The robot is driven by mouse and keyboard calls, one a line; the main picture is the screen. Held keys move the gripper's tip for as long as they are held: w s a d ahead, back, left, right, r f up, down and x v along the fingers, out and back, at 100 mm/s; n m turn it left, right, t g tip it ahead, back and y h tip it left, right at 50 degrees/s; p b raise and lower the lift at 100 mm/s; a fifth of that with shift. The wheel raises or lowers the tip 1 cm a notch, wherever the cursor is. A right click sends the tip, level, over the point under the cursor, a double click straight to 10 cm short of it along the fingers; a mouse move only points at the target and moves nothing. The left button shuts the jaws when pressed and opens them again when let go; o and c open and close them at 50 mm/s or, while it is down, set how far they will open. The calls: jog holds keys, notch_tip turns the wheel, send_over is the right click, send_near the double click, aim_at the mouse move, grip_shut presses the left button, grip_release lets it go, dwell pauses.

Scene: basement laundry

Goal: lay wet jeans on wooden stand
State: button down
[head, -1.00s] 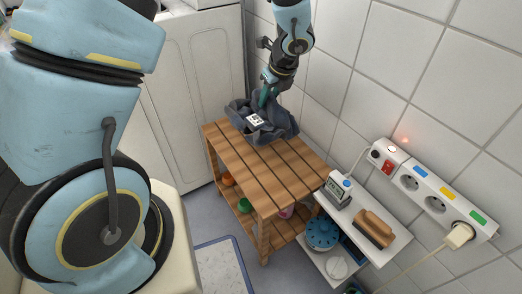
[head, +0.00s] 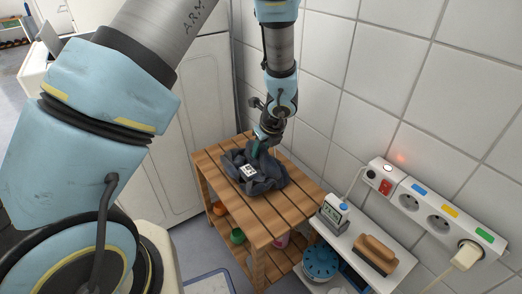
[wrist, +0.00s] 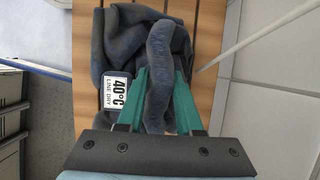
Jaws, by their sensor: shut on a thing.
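The dark blue jeans (head: 262,178) are a crumpled bundle at the slatted wooden stand's top, over its back half. A white label on them reads "40°C LINE DRY" in the wrist view. The wooden stand (head: 290,212) has a bare slatted front part. My gripper (head: 258,150) points down at the bundle from behind. In the wrist view, its green fingers (wrist: 162,88) are shut on a raised fold of the jeans (wrist: 110,45). Slats show beyond the bundle there. Whether the bundle's underside rests fully on the slats is hidden.
A white side shelf (head: 345,238) with a small meter, a brush and a blue round thing adjoins the stand's right side. A power strip (head: 430,208) is on the tiled wall. A white appliance (head: 180,120) stands at left. Pots sit on the stand's lower shelf.

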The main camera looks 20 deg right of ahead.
jog(key=c, duration=1)
grip_release()
jog(key=shift+f, duration=0.15)
jog(key=o, duration=0.4)
jog(key=shift+o, duration=0.2)
jog(key=p+v, duration=0.3)
jog(key=v, duration=0.9)
jog(key=shift+w+r, duration=0.1)
jog(key=shift+r, duration=0.15)
